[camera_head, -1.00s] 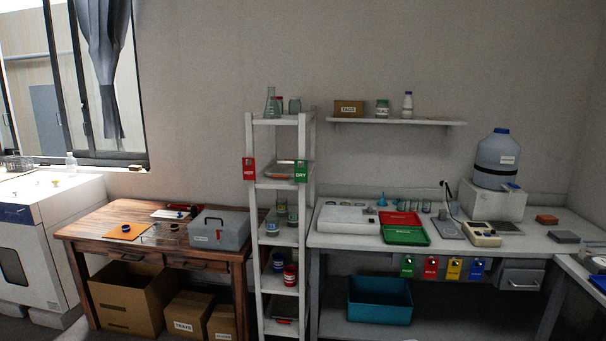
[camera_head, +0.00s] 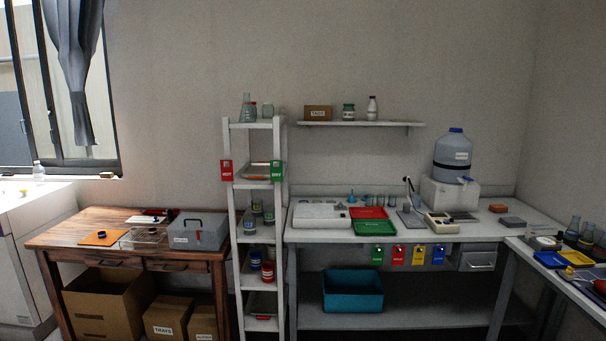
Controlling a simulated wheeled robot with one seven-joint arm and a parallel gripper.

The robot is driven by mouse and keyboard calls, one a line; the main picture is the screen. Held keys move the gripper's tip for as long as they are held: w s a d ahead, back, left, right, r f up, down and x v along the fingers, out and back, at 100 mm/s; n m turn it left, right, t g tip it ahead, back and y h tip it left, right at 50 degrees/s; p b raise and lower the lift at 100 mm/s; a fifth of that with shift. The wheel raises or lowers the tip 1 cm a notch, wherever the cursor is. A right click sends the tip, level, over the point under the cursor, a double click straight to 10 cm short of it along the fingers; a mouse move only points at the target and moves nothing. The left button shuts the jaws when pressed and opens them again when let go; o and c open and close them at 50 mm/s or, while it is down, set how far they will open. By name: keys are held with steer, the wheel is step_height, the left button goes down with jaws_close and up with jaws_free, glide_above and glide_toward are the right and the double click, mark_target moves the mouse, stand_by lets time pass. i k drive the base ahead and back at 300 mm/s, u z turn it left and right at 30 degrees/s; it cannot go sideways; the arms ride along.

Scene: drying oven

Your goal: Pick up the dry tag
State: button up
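The dry tag (camera_head: 277,171) is a green tag with white lettering. It hangs at the right front post of the narrow white shelf rack (camera_head: 284,230), level with the second shelf. A red tag reading HOT (camera_head: 227,171) hangs on the left post at the same height. Several other tags hang under the front edge of the white bench, among them a green tag (camera_head: 377,254) and a red tag (camera_head: 398,255); their lettering is too small to read surely. My gripper is not in view.
A wooden table (camera_head: 60,230) stands left of the rack, with a grey toolbox (camera_head: 198,235) and cardboard boxes below. The white bench (camera_head: 470,232) stands right, with a teal bin (camera_head: 352,291) beneath. A side bench (camera_head: 530,252) is at far right.

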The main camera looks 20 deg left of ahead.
mark_target(275, 173)
steer(key=u, duration=0.2)
steer(key=i, duration=1.6)
steer(key=u, duration=0.9)
steer(key=i, duration=1.05)
steer(key=u, duration=0.95)
